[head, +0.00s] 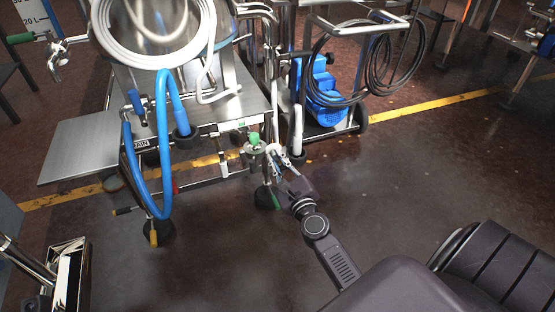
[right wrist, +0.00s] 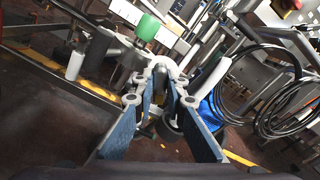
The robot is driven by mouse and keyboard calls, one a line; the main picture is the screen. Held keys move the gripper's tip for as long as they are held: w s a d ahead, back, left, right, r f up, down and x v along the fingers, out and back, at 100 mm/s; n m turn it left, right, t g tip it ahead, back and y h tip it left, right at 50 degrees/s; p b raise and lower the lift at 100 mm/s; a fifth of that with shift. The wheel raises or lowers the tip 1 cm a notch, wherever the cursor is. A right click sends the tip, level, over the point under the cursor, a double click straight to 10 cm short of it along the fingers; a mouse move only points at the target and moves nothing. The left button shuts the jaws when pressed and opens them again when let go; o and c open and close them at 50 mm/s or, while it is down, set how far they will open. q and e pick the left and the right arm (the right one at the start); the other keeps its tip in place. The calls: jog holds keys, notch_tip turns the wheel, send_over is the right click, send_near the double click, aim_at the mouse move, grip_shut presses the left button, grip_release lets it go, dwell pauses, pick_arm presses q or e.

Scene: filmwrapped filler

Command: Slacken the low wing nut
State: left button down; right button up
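My right gripper (head: 284,158) reaches in beside a steel pipe fitting under a green-topped valve (head: 254,140) on the machine frame. In the right wrist view its two blue-padded fingers (right wrist: 167,80) stand apart with a dark gap between them. A grey metal piece (right wrist: 163,66) shows at the fingertips. It may be the low wing nut, but its wings cannot be made out, nor whether the fingers touch it. The green top (right wrist: 148,27) is just above and left of the fingertips there.
A blue hose (head: 165,150) loops down the steel machine. A cart with a blue pump (head: 325,82) and a coiled black hose (head: 385,85) stands behind, its pale hose (head: 297,130) close to my right gripper. The floor (head: 440,155) at right is clear.

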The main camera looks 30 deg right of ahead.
grip_shut()
